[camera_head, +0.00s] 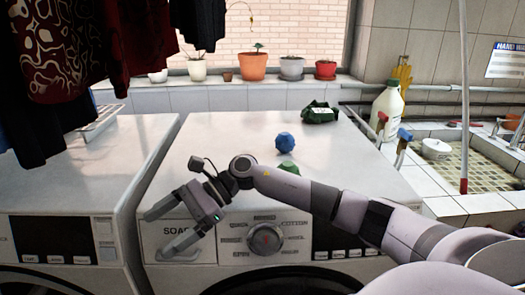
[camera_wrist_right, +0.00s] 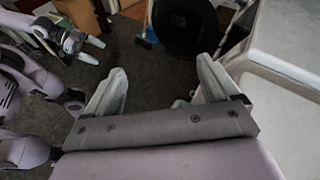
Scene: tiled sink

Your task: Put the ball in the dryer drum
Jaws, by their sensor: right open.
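A small faceted blue ball (camera_head: 285,142) rests on top of the right-hand white machine (camera_head: 215,135). A green object (camera_head: 290,167) lies just in front of it, partly hidden by my right arm. My right gripper (camera_head: 158,233) is open and empty at the machine's front left, by the SOAP drawer, well left of and nearer than the ball. The right wrist view shows its spread fingers (camera_wrist_right: 162,78) above dark floor. Part of my left arm and its small gripper (camera_wrist_right: 92,48) shows there; its jaws are unclear. Only the upper rims of round doors show; no drum interior is visible.
A dark green item (camera_head: 320,113) lies behind the ball. A white bottle (camera_head: 387,108), a pole (camera_head: 464,100) and a sink (camera_head: 455,160) are at right. Clothes (camera_head: 100,50) hang over the left machine (camera_head: 80,170).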

